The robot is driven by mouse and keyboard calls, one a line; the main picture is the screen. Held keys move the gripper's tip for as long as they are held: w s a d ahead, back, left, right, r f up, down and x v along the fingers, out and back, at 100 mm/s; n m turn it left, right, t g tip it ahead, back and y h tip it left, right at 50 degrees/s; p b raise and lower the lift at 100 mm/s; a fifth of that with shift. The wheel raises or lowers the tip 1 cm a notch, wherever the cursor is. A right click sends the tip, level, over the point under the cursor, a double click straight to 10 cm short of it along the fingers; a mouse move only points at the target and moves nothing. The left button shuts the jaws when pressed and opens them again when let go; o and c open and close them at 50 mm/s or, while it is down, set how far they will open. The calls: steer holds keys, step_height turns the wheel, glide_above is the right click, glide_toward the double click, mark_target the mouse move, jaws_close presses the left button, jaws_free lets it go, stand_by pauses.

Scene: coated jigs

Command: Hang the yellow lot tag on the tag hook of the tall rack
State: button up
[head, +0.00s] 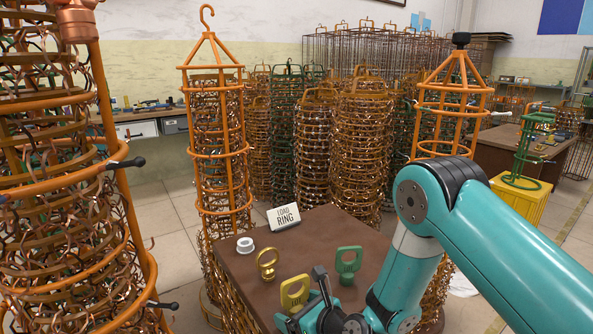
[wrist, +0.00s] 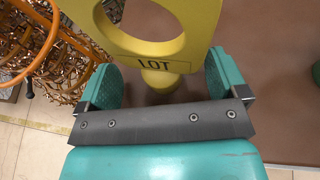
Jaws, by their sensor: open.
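The yellow lot tag (head: 294,292) stands near the front of the brown table (head: 237,268). In the wrist view, the yellow tag (wrist: 187,18) shows a large hole, the word LOT and a round yellow foot below. My gripper (head: 309,306) is open at the tag. In the wrist view, my gripper (wrist: 160,80) has one teal finger pad on each side of the tag, with visible gaps. Tall orange racks stand around: one (head: 207,77) has a hook at its top, and a large one (head: 130,245) at the left has black-tipped pegs. I cannot tell which part is the tag hook.
Another orange rack (head: 455,95) stands behind my arm. Many ring-filled racks crowd the back.

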mark_target(300, 290)
steer(key=shift+d, duration=0.1)
steer(key=c, duration=1.2)
steer(key=shift+o, duration=0.2)
steer(key=shift+r+p, duration=3.05)
steer(key=shift+d, duration=0.1)
